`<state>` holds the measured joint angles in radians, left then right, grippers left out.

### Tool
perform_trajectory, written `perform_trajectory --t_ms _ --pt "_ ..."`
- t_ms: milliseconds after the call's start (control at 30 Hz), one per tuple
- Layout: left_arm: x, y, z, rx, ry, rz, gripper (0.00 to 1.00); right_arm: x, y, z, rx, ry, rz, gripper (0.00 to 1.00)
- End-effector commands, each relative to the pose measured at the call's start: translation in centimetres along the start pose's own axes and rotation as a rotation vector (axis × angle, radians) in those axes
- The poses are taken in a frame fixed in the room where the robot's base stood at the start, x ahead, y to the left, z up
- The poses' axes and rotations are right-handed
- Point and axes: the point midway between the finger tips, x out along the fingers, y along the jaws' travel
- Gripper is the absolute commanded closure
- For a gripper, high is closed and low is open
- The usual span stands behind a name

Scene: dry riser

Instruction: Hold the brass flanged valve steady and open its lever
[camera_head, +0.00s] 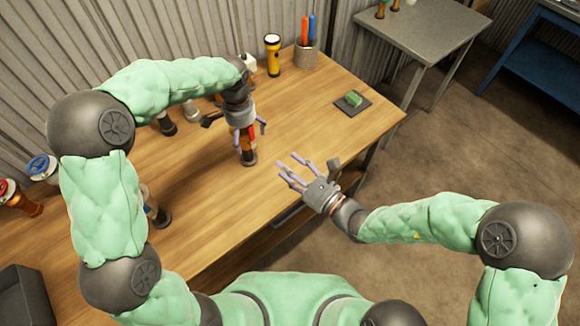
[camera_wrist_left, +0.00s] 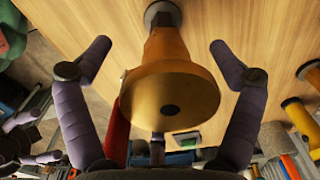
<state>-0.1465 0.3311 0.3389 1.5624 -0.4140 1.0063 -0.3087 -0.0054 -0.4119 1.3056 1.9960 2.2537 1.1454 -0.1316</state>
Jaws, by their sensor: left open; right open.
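The brass flanged valve (camera_head: 246,144) stands upright on the wooden table on a dark grey base. Its red lever (camera_head: 252,132) shows beside the body. In the left wrist view the valve's round brass flange (camera_wrist_left: 172,97) faces the camera, and the red lever (camera_wrist_left: 117,130) hangs at its left side. My left gripper (camera_head: 249,128) is open above the valve, with its purple fingers on either side of it and visible gaps between. My right gripper (camera_head: 292,174) is open and empty, to the right of the valve near the table's front edge, fingers pointing towards it.
A yellow torch (camera_head: 272,56) and a cup (camera_head: 306,57) with orange and blue items stand at the back. A green block (camera_head: 353,98) lies on a dark pad at right. Blue-topped (camera_head: 42,167) and red-topped (camera_head: 18,197) fittings stand at far left. Table between valve and pad is clear.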

Motion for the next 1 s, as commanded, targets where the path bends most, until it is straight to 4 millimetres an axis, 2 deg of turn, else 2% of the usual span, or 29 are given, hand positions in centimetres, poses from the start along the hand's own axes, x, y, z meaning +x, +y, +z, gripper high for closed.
perform_trajectory --t_ms 300,500,700,1000 --pt "-6.4 0.0 -0.1 0.0 0.003 -0.002 0.08 0.0 0.0 0.0 0.0 0.0 0.0 0.45" --pt "-9.2 0.0 0.0 0.001 0.001 -0.001 0.08 0.0 0.0 0.0 0.0 0.0 0.0 0.45" --pt "-10.2 0.1 0.1 0.001 -0.002 0.001 0.08 0.0 0.0 0.0 0.0 0.0 0.0 0.45" --pt "-10.2 0.1 0.1 0.001 -0.001 0.001 0.08 0.0 0.0 0.0 0.0 0.0 0.0 0.45"
